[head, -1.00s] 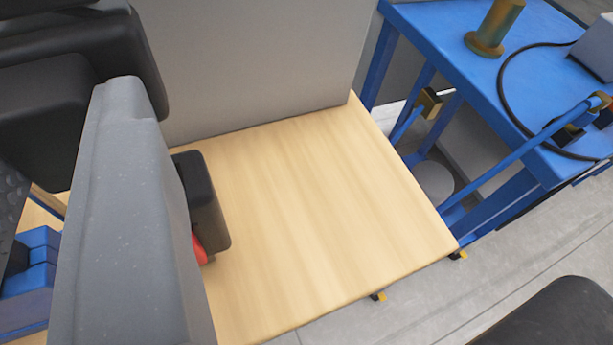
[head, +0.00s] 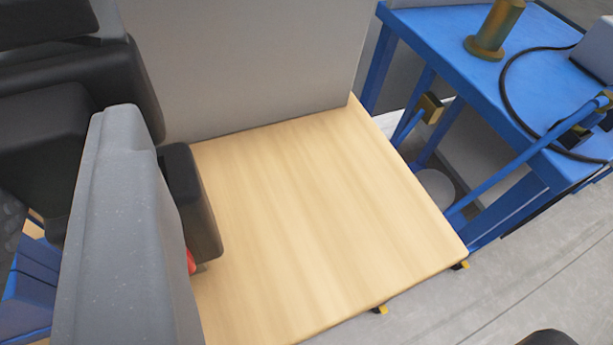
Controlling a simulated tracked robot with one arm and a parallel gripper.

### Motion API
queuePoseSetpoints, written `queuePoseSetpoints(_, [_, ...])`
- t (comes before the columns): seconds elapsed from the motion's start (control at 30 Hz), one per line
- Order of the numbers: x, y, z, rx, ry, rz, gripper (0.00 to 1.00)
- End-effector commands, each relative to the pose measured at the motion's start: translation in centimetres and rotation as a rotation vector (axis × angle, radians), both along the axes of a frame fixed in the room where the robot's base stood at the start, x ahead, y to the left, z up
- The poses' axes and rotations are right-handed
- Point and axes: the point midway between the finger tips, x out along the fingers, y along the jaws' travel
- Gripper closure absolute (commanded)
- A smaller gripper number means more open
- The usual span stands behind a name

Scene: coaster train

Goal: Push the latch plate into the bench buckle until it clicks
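A dark box-shaped part with a bit of red low on its side (head: 193,205) stands at the left edge of the pale wooden bench (head: 310,225). It may be the bench buckle, but I cannot see a slot in it. A long grey part (head: 125,235) in front hides its left side. Black rounded parts fill the upper left. Some of these near parts may be mine. I cannot make out the fingertips of my gripper or whether they are apart. I cannot pick out the latch plate.
A grey back panel (head: 240,65) rises behind the clear bench top. At the right stands a blue table (head: 440,40) with a brass-coloured post (head: 493,35) and a black cable (head: 510,100). Grey floor (head: 455,305) lies in front. Blue parts (head: 30,285) show at lower left.

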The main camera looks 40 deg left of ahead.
Motion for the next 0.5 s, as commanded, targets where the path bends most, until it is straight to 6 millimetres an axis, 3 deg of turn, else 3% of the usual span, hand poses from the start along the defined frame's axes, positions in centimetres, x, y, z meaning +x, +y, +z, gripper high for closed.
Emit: queuePoseSetpoints(0.5, [0.0,0.0,-1.2,0.000,0.001,0.000,1.00])
